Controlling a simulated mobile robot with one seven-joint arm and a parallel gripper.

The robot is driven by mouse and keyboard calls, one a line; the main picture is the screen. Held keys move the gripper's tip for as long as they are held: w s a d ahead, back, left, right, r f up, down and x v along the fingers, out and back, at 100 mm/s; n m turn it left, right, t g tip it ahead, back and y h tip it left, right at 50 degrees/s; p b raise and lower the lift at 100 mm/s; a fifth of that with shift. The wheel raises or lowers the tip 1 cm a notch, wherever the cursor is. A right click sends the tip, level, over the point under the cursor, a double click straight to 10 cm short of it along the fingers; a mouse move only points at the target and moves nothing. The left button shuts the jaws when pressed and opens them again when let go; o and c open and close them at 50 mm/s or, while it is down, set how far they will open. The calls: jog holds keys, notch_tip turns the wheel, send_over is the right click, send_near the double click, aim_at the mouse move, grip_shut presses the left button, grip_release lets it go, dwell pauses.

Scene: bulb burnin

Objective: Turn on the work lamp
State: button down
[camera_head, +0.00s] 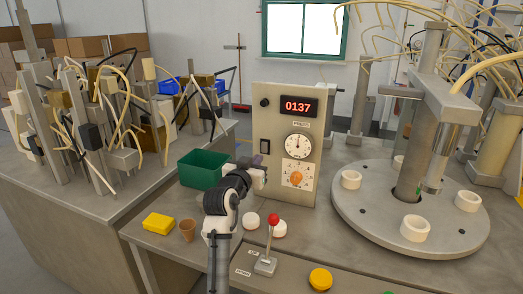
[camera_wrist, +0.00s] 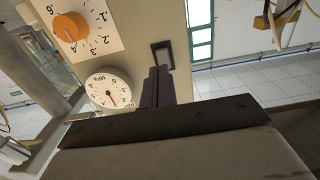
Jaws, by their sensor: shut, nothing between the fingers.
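A control panel (camera_head: 286,215) stands upright on the bench. A dark rocker switch (camera_head: 265,146) is on its left side, below a round black knob (camera_head: 265,102). My gripper (camera_head: 261,165) is in front of the panel's left edge, just below the switch. In the wrist view the shut, empty fingers (camera_wrist: 158,72) point at the black-framed switch (camera_wrist: 162,48), and the tips overlap its lower end. I cannot tell whether they touch it. No work lamp can be made out, and the switch's position is unclear.
A green bin (camera_head: 203,169) is left of my gripper. A red-topped lever (camera_head: 272,222) stands in front. A round turntable (camera_head: 370,232) is at right.

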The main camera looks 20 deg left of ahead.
aim_at(266, 149)
jog(key=shift+w+d+p, duration=0.1)
jog(key=shift+w+p, duration=0.6)
jog(key=shift+w, duration=1.55)
jog(key=b, duration=0.1)
jog(key=f+b, duration=0.1)
jog(key=b, duration=0.1)
jog(key=shift+w+t, duration=0.2)
jog(key=shift+t, duration=0.1)
jog(key=b, duration=0.2)
jog(key=shift+r+t+b, duration=0.1)
jog(key=shift+t+b, duration=0.25)
jog(key=shift+t, duration=0.05)
jog(key=shift+r, duration=0.55)
jog(key=shift+d, duration=0.1)
